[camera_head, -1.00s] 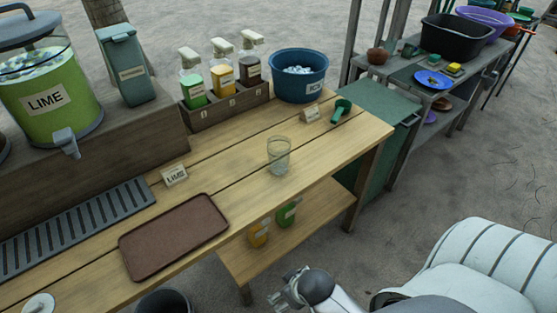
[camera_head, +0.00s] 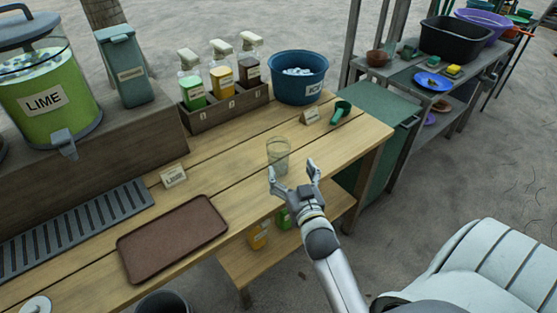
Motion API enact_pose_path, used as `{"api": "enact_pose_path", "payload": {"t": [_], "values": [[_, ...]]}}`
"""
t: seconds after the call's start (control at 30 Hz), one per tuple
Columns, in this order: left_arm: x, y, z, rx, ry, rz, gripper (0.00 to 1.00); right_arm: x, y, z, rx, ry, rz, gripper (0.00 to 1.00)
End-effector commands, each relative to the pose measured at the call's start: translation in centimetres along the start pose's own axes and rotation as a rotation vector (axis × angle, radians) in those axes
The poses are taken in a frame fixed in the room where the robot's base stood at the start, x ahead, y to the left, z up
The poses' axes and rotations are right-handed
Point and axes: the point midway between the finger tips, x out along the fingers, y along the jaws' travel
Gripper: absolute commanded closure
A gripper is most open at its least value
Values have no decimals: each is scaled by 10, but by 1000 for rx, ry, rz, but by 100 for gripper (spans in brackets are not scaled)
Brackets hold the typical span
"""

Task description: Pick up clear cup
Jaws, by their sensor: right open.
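The clear cup (camera_head: 279,153) stands upright on the wooden table, near its right part. My right gripper (camera_head: 291,172) is open, its two fingers pointing toward the cup from the front. The fingertips are at the cup's near side in the picture and partly overlap its lower part; I cannot tell whether they touch it. Nothing is held. My left gripper is not in view.
A brown tray (camera_head: 172,240) lies front left, a small LIME sign (camera_head: 174,176) behind it. Table around the cup is clear.

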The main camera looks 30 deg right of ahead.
Motion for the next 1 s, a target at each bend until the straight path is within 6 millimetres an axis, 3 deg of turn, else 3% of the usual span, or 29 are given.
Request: {"api": "enact_pose_path", "payload": {"t": [0.3, 0.57, 0.8, 1.0], "values": [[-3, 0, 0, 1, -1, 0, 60, 44, 0, -2, -2, 5, -2, 15], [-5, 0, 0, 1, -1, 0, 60, 62, -2, -2, 0, 5, -1, 15], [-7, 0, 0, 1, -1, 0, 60, 95, -6, -2, -1, 4, 0, 15], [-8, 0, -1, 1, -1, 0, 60, 106, -6, -1, -2, 2, 0, 15]]}}
